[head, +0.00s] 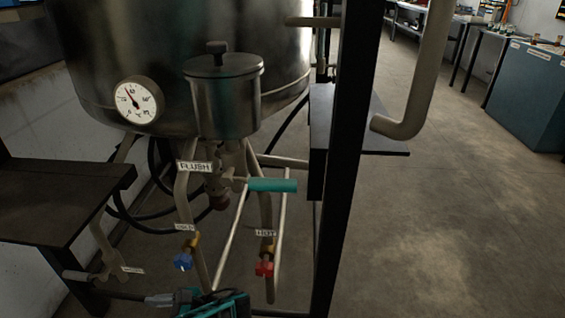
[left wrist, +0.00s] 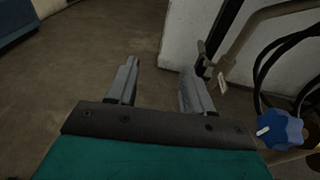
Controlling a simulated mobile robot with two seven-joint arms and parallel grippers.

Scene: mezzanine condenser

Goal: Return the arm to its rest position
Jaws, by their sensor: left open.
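My left gripper (head: 150,299) is low at the bottom edge of the head view, its teal body partly cut off and its fingers pointing left. In the left wrist view, its two grey fingers (left wrist: 158,70) are apart with nothing between them, over bare floor and the foot of a white wall. A blue valve knob (head: 183,261) is just above the gripper in the head view; it also shows right of the fingers in the left wrist view (left wrist: 281,130), apart from them. My right gripper is not in view.
A metal tank with a gauge (head: 139,100) and a lidded pot (head: 222,95) stands above. A teal handle (head: 272,185), a red knob (head: 264,269) and pipes hang below. A dark post (head: 348,150) stands right, a dark shelf (head: 60,200) left. Floor at right is clear.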

